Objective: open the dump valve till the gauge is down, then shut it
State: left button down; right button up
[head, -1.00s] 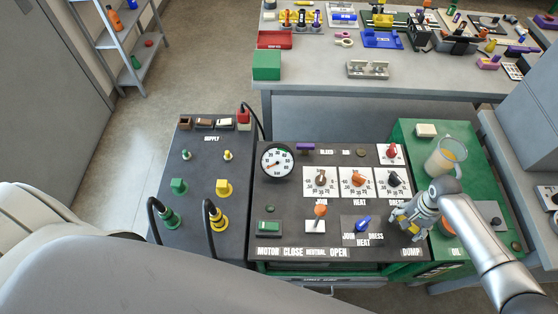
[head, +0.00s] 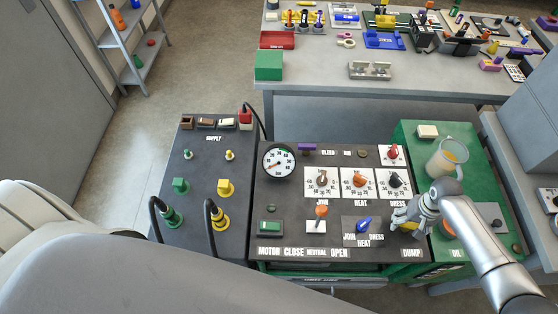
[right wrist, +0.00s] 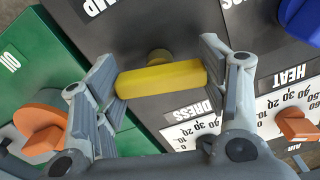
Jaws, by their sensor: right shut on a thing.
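The dump valve has a yellow bar handle (right wrist: 150,80) on a short round stem, seen in the right wrist view. My right gripper (right wrist: 163,76) is shut on this handle, one finger at each end. In the head view my right gripper (head: 402,217) is at the panel's right side, above the DUMP label (head: 411,253), and mostly hides the valve. The round white gauge (head: 279,161) is at the panel's upper left. Its dark needle is too small to read surely. My left gripper is not in view.
Dials sit left of my right gripper, with a black-knobbed dial (head: 395,181) just above it. A blue lever (head: 364,225) and an orange lever (head: 321,211) stand nearby. A clear jug (head: 446,158) stands on the green top to the right.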

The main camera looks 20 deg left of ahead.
jog(key=shift+n, duration=1.5)
jog(key=o, duration=1.2)
jog(key=shift+c, duration=0.2)
notch_tip(320, 180, up, 2)
jog(key=shift+r+p, duration=0.1)
jog(key=shift+p, duration=0.9)
jog(key=shift+r, duration=1.9)
